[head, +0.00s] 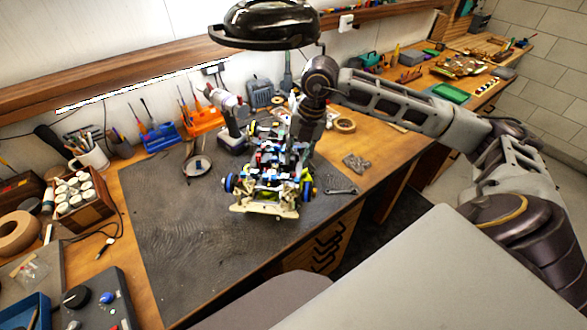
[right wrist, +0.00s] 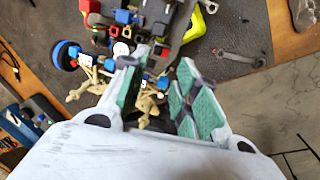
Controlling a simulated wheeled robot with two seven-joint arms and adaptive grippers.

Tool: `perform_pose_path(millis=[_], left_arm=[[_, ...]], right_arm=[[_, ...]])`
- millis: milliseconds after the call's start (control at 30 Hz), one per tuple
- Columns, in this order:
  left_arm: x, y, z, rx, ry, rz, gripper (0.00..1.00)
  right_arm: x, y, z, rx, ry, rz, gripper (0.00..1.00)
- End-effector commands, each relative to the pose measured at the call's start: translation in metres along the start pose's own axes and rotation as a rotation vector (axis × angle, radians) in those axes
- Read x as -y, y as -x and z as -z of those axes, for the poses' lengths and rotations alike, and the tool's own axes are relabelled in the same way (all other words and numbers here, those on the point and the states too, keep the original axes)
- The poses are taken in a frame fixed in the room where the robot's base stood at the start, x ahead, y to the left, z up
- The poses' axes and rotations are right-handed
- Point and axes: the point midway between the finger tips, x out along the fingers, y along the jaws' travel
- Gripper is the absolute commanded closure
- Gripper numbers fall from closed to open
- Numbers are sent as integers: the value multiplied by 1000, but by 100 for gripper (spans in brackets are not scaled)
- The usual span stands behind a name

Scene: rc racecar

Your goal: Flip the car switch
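The RC car (head: 270,172) stands on the dark mat, an open chassis with blue wheels and many small coloured parts on top. Its chassis also shows in the right wrist view (right wrist: 120,30), just beyond my fingers. My right gripper (head: 303,140) points down over the far right part of the car; in the right wrist view its green-padded fingers (right wrist: 160,92) are apart with nothing held between them. I cannot tell whether they touch the car. I cannot pick out the switch among the small parts. My left gripper is in neither view.
A dark mat (head: 170,230) covers much of the wooden bench, with bare room left of the car. A wrench (head: 341,191) and a small bag (head: 356,163) lie right of it. A drill (head: 232,125) stands behind. A black lamp (head: 265,25) hangs above.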

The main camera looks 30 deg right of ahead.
Motion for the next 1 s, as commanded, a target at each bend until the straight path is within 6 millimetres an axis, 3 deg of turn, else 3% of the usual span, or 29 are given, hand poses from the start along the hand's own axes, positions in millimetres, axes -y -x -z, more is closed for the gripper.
perform_pose_path(millis=[500,1000], left_arm=[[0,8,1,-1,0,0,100],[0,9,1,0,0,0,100]], right_arm=[[0,-61,0,0,-1,0,70],[0,-70,0,0,0,0,72]])
